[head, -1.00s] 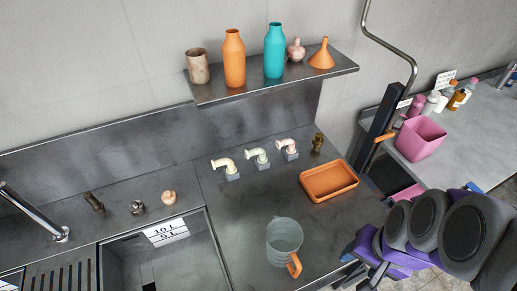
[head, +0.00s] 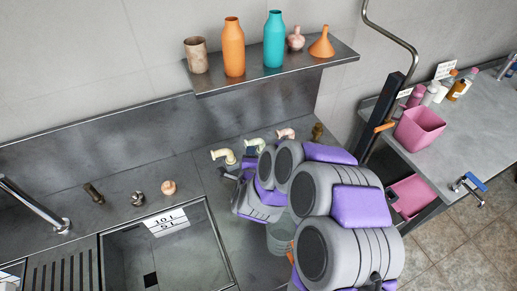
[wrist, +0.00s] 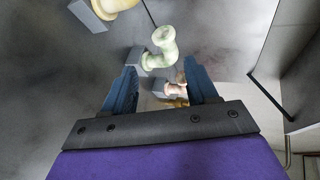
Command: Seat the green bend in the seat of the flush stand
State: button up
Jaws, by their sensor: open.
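The green bend (head: 255,145) stands on a small grey block on the steel counter, between a cream bend (head: 223,156) and a pink bend (head: 285,134). In the wrist view the green bend (wrist: 160,48) lies just beyond my gripper (wrist: 160,74), whose two blue fingers are open with nothing held. The pink bend (wrist: 174,88) shows farther off between the fingers. In the head view my arm covers part of the counter and most of the gripper. I cannot tell for sure which thing is the flush stand; a dark upright post (head: 386,110) stands at the counter's right end.
A wall shelf (head: 210,89) with bottles and a funnel hangs above the bends. A brass fitting (head: 318,132) stands right of them. A clear jug (head: 280,238) is partly behind my arm. A sink (head: 160,250) is at left, a pink bin (head: 419,130) at right.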

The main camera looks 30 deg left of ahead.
jog(key=s+f+m+t, duration=0.2)
jog(key=f+t, duration=0.1)
jog(key=s+f+m+t, duration=0.1)
jog(key=shift+d+f+t+h, duration=0.2)
jog(key=shift+f+t+h, duration=0.1)
jog(key=shift+f+h, duration=0.1)
jog(key=shift+s+d+m+t, duration=0.25)
jog(key=shift+s+m+t, duration=0.05)
jog(key=shift+s+t, duration=0.45)
jog(key=x, duration=1.2)
jog(key=shift+r, duration=0.25)
jog(key=shift+a+b+x, duration=0.2)
jog(key=shift+b+x, duration=0.1)
jog(key=shift+x, duration=1.05)
jog(key=shift+a+b+x, duration=0.2)
jog(key=shift+b+x, duration=0.1)
jog(key=shift+x, duration=1.05)
jog(key=shift+s, duration=0.2)
jog(key=shift+c, duration=0.2)
jog(key=shift+d+f, duration=0.1)
grip_shut()
